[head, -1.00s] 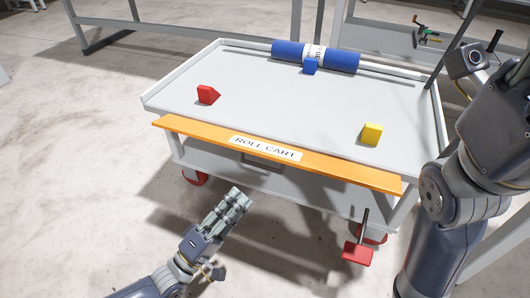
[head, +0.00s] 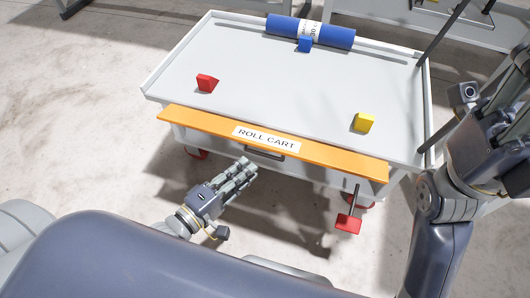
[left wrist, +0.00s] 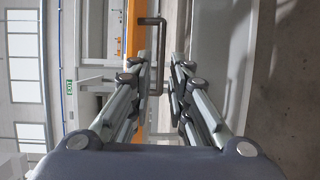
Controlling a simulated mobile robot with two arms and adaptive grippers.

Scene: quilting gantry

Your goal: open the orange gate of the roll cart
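The orange gate (head: 335,162) is a long flat bar with a ROLL CART label along the near edge of the roll cart (head: 145,87). It appears closed. A dark metal handle (head: 265,154) sits just below its middle. In the left wrist view the gate (left wrist: 131,28) runs vertically, with the U-shaped handle (left wrist: 160,52) beside it. My left gripper (head: 248,168) is close to the handle. Its fingers (left wrist: 163,68) are apart, with the handle seen beyond the gap; contact is not visible. My right gripper (head: 508,105) is raised at the right edge, its fingers unclear.
A red pedal (head: 348,224) hangs below the cart's right end. Concrete floor (head: 85,140) is clear at the left.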

